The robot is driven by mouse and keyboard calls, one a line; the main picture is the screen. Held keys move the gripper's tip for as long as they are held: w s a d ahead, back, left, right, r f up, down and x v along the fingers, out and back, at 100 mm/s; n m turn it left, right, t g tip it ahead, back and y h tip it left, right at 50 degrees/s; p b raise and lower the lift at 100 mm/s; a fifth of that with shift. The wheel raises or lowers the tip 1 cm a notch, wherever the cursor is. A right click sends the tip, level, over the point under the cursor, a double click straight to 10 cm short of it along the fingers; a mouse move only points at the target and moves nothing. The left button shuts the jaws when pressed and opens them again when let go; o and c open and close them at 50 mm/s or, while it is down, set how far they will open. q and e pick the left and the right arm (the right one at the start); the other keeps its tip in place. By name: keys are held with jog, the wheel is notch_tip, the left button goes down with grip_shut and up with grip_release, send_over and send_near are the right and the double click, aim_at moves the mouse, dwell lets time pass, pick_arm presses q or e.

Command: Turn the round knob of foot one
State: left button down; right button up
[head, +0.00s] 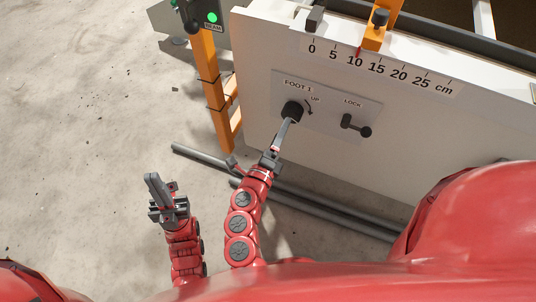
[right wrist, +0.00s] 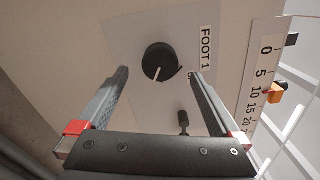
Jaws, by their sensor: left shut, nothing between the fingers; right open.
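The round knob of foot one (head: 292,110) is black and sits on a grey plate (head: 278,90) marked FOOT 1, with a curved arrow labelled UP. In the right wrist view the knob (right wrist: 160,60) shows a pale pointer line. My right gripper (head: 287,127) is at the knob in the head view and partly covers it. In the right wrist view its two open fingers (right wrist: 158,76) stand one on each side of the knob's lower part, with gaps; I cannot tell how deep they reach. My left gripper (head: 155,187) is shut and empty, away from the panel.
A black LOCK lever (head: 356,125) sits right of the knob and shows in the right wrist view (right wrist: 183,122). A centimetre scale (head: 380,68) with an orange slider (head: 374,40) runs above. An orange post (head: 210,90) and grey floor pipes (head: 200,160) are nearby.

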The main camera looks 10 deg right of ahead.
jog(key=p+v, duration=0.1)
jog(key=v, duration=0.9)
jog(key=shift+p, duration=0.4)
